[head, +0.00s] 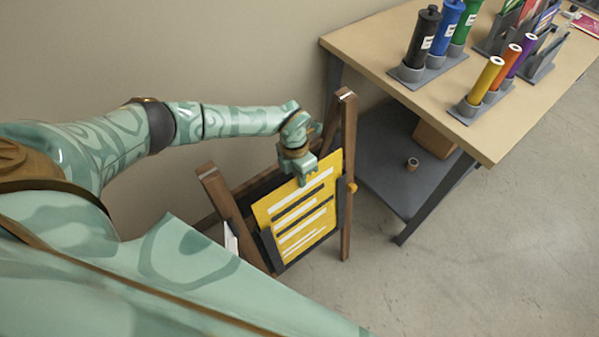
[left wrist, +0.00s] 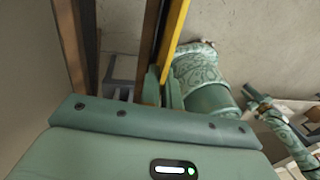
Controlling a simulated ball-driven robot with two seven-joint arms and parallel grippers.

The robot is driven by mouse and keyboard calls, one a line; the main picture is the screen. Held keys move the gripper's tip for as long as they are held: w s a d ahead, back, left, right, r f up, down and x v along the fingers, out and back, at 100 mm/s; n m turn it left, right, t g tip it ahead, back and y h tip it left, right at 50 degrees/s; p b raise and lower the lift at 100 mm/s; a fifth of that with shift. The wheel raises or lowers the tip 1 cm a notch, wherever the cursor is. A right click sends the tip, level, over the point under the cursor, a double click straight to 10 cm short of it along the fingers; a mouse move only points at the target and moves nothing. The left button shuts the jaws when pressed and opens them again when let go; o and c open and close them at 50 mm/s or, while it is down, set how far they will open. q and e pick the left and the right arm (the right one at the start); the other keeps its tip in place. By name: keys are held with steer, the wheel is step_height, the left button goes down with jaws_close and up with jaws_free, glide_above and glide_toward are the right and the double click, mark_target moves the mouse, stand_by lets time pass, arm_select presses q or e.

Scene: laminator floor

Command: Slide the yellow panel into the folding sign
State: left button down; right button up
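The yellow panel (head: 302,217), with white and dark stripes, stands tilted in the front of the wooden folding sign (head: 347,140). Its lower part is between the sign's dark side holders (head: 270,249); its upper part stands above them. I cannot see how deep its bottom edge sits. My left gripper (head: 304,178) is at the panel's top edge. In the left wrist view the fingers (left wrist: 163,90) are close on both sides of the yellow panel (left wrist: 176,35), shut on it. A green arm part shows at the right there, but its gripper is unclear.
A wooden table (head: 385,38) stands behind and right of the sign, with coloured bottles in grey holders and a rack. Its dark lower shelf (head: 385,180) holds a box. An orange knob (head: 352,188) sticks out from the sign's right leg. Floor at the right is clear.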

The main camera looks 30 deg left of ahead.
arm_select(q)
steer(key=shift+d+f, duration=0.1)
steer(key=shift+f, duration=0.45)
steer(key=c, duration=1.5)
jaws_free()
steer(key=shift+c, duration=0.2)
step_height(320, 180, up, 16)
steer(key=w+a+p, duration=0.1)
steer(key=a+p, duration=0.1)
steer(key=shift+a+p, duration=0.35)
